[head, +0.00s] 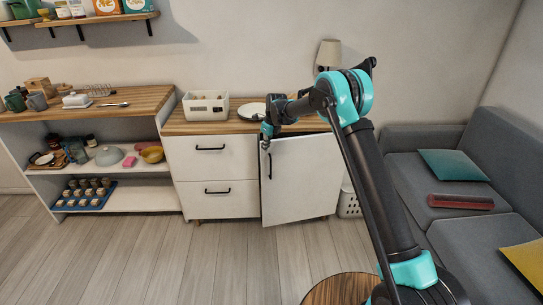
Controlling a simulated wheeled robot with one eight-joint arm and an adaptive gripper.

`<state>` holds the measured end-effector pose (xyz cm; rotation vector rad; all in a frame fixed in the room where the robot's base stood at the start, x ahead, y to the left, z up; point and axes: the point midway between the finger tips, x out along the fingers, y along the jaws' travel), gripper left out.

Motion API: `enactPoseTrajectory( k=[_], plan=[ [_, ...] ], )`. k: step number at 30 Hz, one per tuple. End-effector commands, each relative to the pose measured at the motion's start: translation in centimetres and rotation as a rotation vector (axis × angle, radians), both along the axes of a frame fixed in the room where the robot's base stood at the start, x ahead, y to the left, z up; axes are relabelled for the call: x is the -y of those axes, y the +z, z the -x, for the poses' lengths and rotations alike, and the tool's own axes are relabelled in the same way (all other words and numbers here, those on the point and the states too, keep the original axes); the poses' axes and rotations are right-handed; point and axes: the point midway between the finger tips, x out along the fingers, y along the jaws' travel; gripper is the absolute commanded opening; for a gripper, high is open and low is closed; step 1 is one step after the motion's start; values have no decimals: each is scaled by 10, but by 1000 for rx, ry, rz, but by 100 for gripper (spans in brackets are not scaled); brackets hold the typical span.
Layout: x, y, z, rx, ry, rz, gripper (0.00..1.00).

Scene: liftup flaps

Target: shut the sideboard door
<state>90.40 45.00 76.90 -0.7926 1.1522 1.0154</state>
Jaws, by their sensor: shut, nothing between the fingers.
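The sideboard (175,127) stands against the back wall, with a wooden top and two white drawers at its left. Its white door (299,185) is at the right side. The door appears to stand partly open, its lower edge slanting out over the floor. The door's dark vertical handle (270,167) is near its left edge. My gripper (265,143) is shut and empty at the upper left corner of the door, above the handle. I cannot tell whether it touches the door. My arm hides part of the sideboard's right end.
A white basket (207,107) and a plate (251,111) are on the sideboard top. An open shelf (110,200) with dishes stands at the left. A grey sofa (440,150) is at the right, and a round wooden table (335,288) is in front. The floor before the drawers is clear.

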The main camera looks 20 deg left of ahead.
Motion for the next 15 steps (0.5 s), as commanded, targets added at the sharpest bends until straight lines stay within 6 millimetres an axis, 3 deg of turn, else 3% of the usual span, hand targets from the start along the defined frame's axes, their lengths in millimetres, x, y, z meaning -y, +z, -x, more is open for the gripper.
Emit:
enactPoseTrajectory(
  k=[6, 15],
  plan=[
    [-15, 0, -27, 0, 0, 0, 0],
    [-23, 0, -41, 0, 0, 0, 0]
  ],
)
